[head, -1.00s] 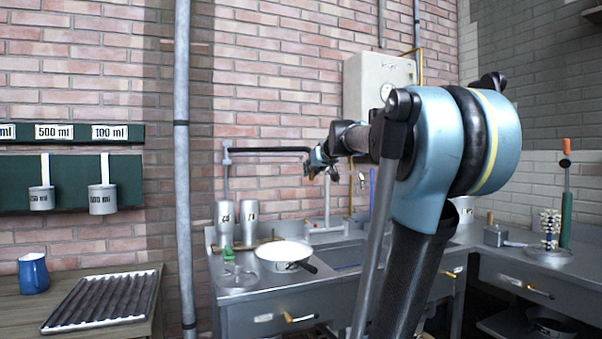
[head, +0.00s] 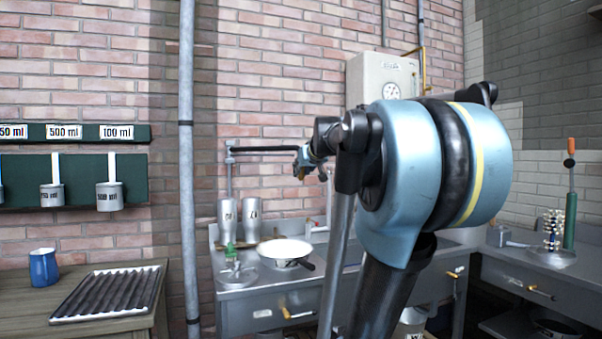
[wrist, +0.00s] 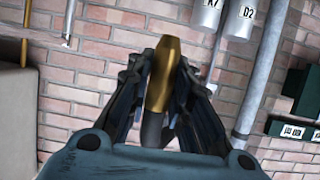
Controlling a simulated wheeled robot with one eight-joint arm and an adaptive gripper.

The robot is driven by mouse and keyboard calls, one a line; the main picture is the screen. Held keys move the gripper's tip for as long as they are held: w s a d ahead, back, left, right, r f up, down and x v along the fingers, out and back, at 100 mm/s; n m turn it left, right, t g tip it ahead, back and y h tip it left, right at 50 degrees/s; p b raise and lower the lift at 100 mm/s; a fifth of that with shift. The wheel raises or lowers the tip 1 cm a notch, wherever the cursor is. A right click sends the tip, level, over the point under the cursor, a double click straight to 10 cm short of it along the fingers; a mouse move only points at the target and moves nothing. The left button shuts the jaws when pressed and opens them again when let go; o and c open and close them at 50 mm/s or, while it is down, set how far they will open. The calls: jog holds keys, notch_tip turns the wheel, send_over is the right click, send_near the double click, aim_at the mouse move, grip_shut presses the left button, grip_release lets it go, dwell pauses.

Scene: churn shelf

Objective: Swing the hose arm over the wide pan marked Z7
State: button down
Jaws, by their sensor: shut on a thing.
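The hose arm (head: 265,149) is a black horizontal tube on an upright pipe at the wall. My gripper (head: 313,163) is at its right end. In the wrist view my gripper (wrist: 163,95) is shut on the brass end (wrist: 163,75) of the hose arm. A wide white pan (head: 284,251) with a dark handle stands on the steel counter, lower than my gripper and a little to its left in the head view. The pan has a dark mark on its side, too small to read.
A vertical pipe (head: 187,150) runs farther left. A boiler box (head: 380,85) hangs behind my arm. The space directly above the pan looks clear.

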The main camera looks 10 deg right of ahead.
jog(key=c, duration=1.4)
grip_release()
jog(key=shift+c, duration=0.2)
jog(key=v, duration=1.2)
jog(key=shift+a+f, duration=0.1)
